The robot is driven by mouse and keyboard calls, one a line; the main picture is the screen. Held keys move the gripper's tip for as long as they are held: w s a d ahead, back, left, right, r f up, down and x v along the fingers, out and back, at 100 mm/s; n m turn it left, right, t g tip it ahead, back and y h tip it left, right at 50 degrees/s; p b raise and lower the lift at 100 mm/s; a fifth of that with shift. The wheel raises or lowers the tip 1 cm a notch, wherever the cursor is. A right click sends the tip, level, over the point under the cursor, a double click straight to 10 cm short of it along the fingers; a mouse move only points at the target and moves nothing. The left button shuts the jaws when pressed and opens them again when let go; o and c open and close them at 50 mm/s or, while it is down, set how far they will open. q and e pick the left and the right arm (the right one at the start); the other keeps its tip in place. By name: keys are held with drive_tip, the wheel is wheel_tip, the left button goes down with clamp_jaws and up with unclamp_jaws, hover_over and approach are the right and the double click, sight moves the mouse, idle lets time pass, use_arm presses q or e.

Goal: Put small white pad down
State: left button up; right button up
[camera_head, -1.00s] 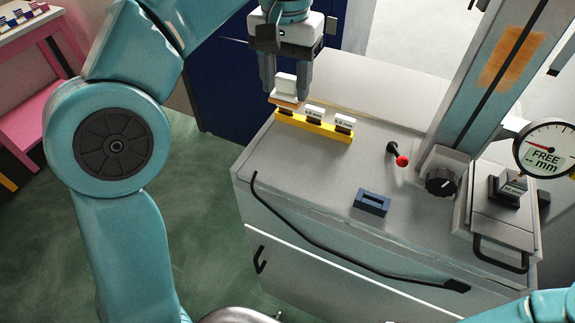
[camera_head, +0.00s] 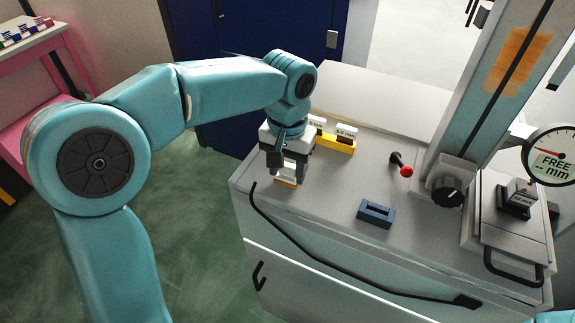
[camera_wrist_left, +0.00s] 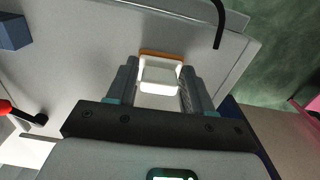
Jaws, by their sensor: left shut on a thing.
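The small white pad (camera_head: 287,171) is between the fingers of my left gripper (camera_head: 286,176), which is shut on it. An orange-brown edge (camera_head: 286,183) shows at the pad's lower end. In the left wrist view the white pad (camera_wrist_left: 160,79) sits between the two grey fingers (camera_wrist_left: 160,90), with the orange strip (camera_wrist_left: 161,54) beyond it. The pad is low over the left front part of the grey bench top (camera_head: 325,190). I cannot tell whether it touches the bench. My right gripper is not in view.
A yellow rack (camera_head: 337,145) with labelled white-topped pieces stands just behind my gripper, partly hidden. A blue slotted block (camera_head: 376,213), a red-knobbed lever (camera_head: 403,167), a black dial (camera_head: 447,192) and a gauge reading FREE (camera_head: 552,158) are to the right. Bare bench lies between gripper and blue block.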

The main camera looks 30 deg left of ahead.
sight(287, 168)
use_arm(q)
drive_tip(key=shift+w+f, duration=0.1)
drive_tip(key=shift+s, duration=0.3)
drive_tip(key=o, duration=0.8)
drive_tip(key=shift+w, duration=0.1)
drive_tip(key=shift+c, duration=0.2)
drive_tip(key=shift+o, duration=0.9)
drive_tip(key=shift+w+f, duration=0.1)
drive_tip(key=shift+w, duration=0.05)
drive_tip(key=shift+s, duration=0.2)
drive_tip(key=shift+b, duration=0.4)
wheel_tip(287, 168, up, 6)
drive_tip(key=shift+f, duration=0.2)
wheel_tip(287, 168, up, 11)
drive_tip(key=p, duration=0.2)
drive_tip(key=shift+s, duration=0.15)
drive_tip(key=shift+f, duration=0.15)
